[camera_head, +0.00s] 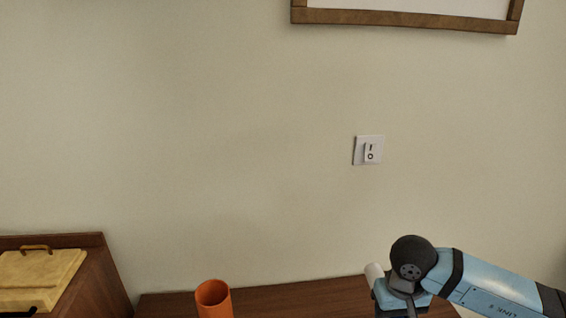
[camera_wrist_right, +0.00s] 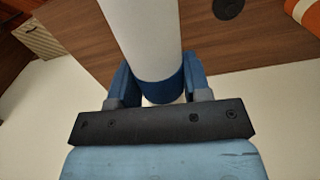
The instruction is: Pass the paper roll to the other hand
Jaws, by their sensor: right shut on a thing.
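The white paper roll (camera_wrist_right: 146,38) is in my right gripper (camera_wrist_right: 155,90) in the right wrist view. The blue fingers are on both sides of the roll near its lower end, and the gripper is shut on it. In the head view, a white rounded end (camera_head: 374,271) beside my right wrist looks like the top of the roll. The right gripper's fingers are hidden there behind my arm and the lower picture edge. My left gripper is not in either view.
A brown wooden surface (camera_head: 290,297) runs along the wall. An orange cylinder (camera_head: 214,297) stands on it. A wooden cabinet with a yellow lidded box (camera_head: 40,277) is at the left. A switch (camera_head: 369,150) and a framed board (camera_head: 405,20) are on the wall.

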